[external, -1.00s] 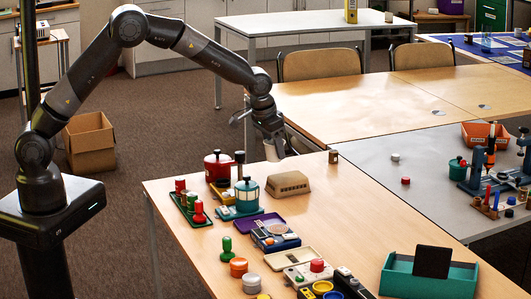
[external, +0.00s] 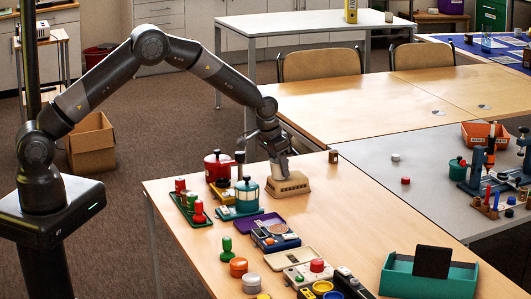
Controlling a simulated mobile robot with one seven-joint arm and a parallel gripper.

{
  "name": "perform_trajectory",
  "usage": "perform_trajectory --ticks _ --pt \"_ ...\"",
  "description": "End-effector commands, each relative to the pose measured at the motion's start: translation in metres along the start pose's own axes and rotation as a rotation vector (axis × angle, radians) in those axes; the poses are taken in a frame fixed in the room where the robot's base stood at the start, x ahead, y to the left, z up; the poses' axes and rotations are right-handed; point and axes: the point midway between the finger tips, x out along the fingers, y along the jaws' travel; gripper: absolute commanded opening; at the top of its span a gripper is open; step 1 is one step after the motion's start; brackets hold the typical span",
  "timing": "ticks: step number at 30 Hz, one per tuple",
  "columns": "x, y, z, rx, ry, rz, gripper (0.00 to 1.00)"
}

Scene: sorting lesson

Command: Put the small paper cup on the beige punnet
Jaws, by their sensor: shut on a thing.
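The beige punnet (external: 291,187) sits on the near wooden table, at its far edge, with a row of slots in its side. My gripper (external: 281,167) points down directly over the punnet. It is shut on the small paper cup (external: 283,171), a pale shape low between the fingers. The cup is mostly hidden by the fingers. It is at or just above the top of the punnet; I cannot tell whether they touch.
Left of the punnet stand a teal lidded pot (external: 247,194), a red pot (external: 218,166) and a green tray (external: 188,207) of stampers. A small brown jar (external: 333,156) stands behind to the right. The table right of the punnet is clear.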

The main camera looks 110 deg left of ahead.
Motion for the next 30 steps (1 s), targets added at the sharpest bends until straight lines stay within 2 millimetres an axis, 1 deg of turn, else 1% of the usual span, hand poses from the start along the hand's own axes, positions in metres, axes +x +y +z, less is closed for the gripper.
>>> perform_trajectory --ticks 6,7,15,23,26,29,30 --pt "0.002 0.0 0.001 0.0 -0.001 0.0 0.29" --pt "0.003 0.0 0.001 0.0 0.0 0.0 0.51" --pt "0.002 0.0 0.001 0.0 0.0 0.0 0.72" --pt "0.0 0.0 0.0 0.0 0.001 0.0 0.72" --pt "-0.008 0.0 -0.001 0.0 0.002 0.0 0.72" --pt "-0.024 0.0 -0.001 0.001 0.003 0.0 0.72" --pt "-0.032 0.0 -0.002 0.001 0.004 0.0 0.72"
